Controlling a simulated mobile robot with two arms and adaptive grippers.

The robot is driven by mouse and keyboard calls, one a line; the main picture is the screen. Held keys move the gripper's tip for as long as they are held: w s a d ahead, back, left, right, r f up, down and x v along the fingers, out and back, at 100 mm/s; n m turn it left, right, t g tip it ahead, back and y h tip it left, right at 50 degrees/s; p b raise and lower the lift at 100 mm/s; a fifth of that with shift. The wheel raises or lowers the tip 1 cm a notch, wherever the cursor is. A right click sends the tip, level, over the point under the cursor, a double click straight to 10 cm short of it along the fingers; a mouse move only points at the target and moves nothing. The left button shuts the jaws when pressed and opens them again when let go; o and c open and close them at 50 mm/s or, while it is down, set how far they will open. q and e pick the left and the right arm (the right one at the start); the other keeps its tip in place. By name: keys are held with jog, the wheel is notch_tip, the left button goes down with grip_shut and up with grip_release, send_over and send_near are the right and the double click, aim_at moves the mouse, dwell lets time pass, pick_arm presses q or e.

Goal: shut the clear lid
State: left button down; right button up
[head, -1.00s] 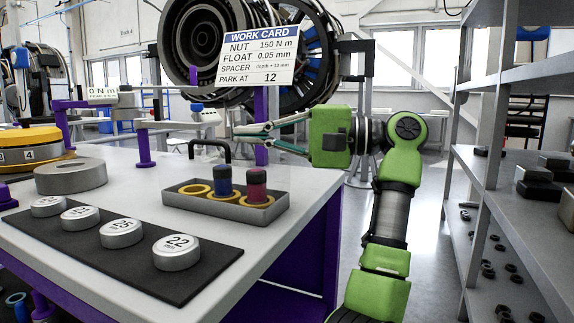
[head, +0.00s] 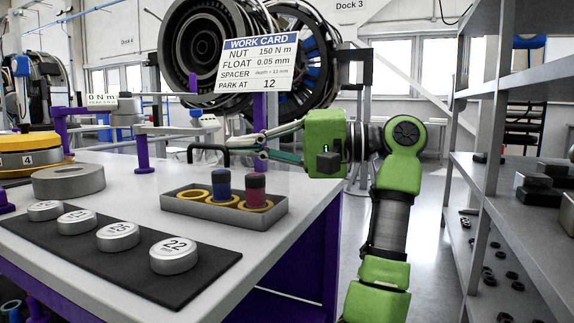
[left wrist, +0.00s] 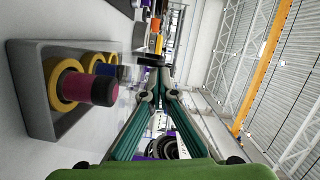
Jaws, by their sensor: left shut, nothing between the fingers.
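A grey tray (head: 178,203) on the white bench holds yellow rings, a blue-topped peg (head: 221,185) and a red-topped peg (head: 256,188). The red peg is large in the left wrist view (left wrist: 88,88). A black handle (head: 208,148) stands above the tray's back edge and seems to belong to the clear lid. The lid's panel is too transparent to make out well; it looks raised. My left gripper (head: 232,147) is shut and empty, its tips beside the handle's right end; I cannot tell if they touch. In the left wrist view the fingers (left wrist: 158,72) are together. My right gripper is not visible.
A black mat (head: 50,232) with several numbered discs lies in front of the tray. A grey ring (head: 68,181) sits at left. A work card (head: 258,65) stands behind the tray. Metal shelves (head: 480,170) with small parts stand at right, past an open floor gap.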

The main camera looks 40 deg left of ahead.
pick_arm(q)
jog(key=v, duration=1.2)
